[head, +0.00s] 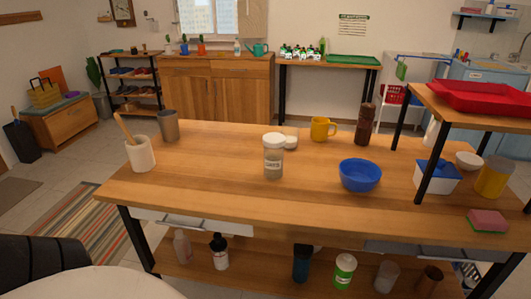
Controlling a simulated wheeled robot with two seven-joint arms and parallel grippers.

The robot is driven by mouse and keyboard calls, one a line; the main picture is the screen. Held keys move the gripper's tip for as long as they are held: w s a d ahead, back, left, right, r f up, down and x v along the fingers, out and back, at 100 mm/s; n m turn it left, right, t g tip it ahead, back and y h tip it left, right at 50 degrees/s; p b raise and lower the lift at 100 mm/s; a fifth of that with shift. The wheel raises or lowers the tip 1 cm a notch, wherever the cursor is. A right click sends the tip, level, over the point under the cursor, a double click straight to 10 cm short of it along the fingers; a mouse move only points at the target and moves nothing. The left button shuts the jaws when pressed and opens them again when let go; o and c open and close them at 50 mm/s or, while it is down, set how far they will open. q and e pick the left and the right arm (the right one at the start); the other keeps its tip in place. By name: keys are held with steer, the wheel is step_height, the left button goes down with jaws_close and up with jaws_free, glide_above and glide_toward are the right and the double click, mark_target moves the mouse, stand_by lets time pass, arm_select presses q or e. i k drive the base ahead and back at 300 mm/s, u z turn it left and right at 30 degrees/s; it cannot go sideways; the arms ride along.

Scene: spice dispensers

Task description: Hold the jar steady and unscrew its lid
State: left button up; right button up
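A clear jar (272,163) with greyish contents and a label stands upright near the middle of the wooden table. A white lid (273,140) sits on top of it. From this view I cannot tell how tightly the lid is screwed on. A small white round item (291,142) is just behind the jar to the right. Neither of my grippers shows in the head view, and nothing is touching the jar.
On the table (215,185), a blue bowl (360,175) is right of the jar, with a yellow mug (322,129) and brown grinder (365,124) behind. A utensil crock (140,154) and grey cup (169,126) stand left. A raised shelf with a red tray (485,97) is at right.

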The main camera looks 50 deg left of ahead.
mark_target(273, 158)
steer(key=k, duration=0.4)
steer(key=u, duration=1.1)
